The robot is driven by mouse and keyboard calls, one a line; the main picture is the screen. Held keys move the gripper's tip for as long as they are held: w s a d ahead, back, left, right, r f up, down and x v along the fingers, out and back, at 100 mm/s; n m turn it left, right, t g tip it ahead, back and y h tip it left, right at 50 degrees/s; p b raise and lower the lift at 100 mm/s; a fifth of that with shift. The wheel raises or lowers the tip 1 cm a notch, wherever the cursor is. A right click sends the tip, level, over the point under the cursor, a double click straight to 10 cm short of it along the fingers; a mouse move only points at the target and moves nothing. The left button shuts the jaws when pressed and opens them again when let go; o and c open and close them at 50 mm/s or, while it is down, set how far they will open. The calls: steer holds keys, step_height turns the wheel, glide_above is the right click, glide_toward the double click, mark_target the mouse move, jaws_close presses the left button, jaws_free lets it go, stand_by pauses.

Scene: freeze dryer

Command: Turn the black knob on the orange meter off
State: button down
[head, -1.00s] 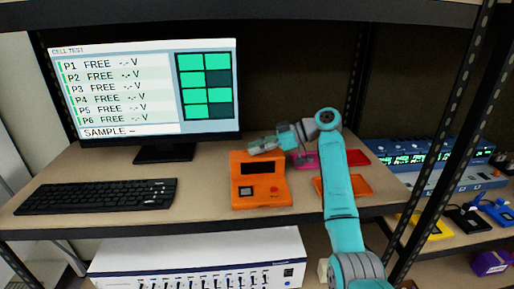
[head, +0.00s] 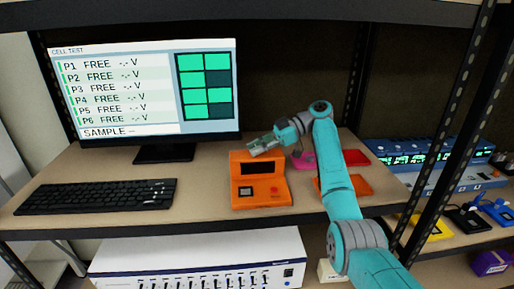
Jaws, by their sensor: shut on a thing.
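The orange meter (head: 260,203) stands on the desk right of the monitor. Its raised back part carries a dark screen (head: 262,168). On its lower front are a small dark square part (head: 246,191) and a red button (head: 274,190). I cannot make out a black knob for certain. My gripper (head: 257,150) reaches in from the right at the meter's top edge, fingers pointing left. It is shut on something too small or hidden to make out. From this view I cannot tell whether the fingers touch the meter.
The monitor (head: 140,90) and black keyboard (head: 95,197) are to the left. A pink item (head: 303,162), a red item (head: 356,157) and an orange tray (head: 350,184) lie right of the meter, near my arm. A rack post (head: 440,150) stands at the right.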

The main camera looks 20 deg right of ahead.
steer(key=c, duration=0.9)
jaws_free()
steer(key=shift+c, duration=0.2)
steer(key=shift+v, duration=3.75)
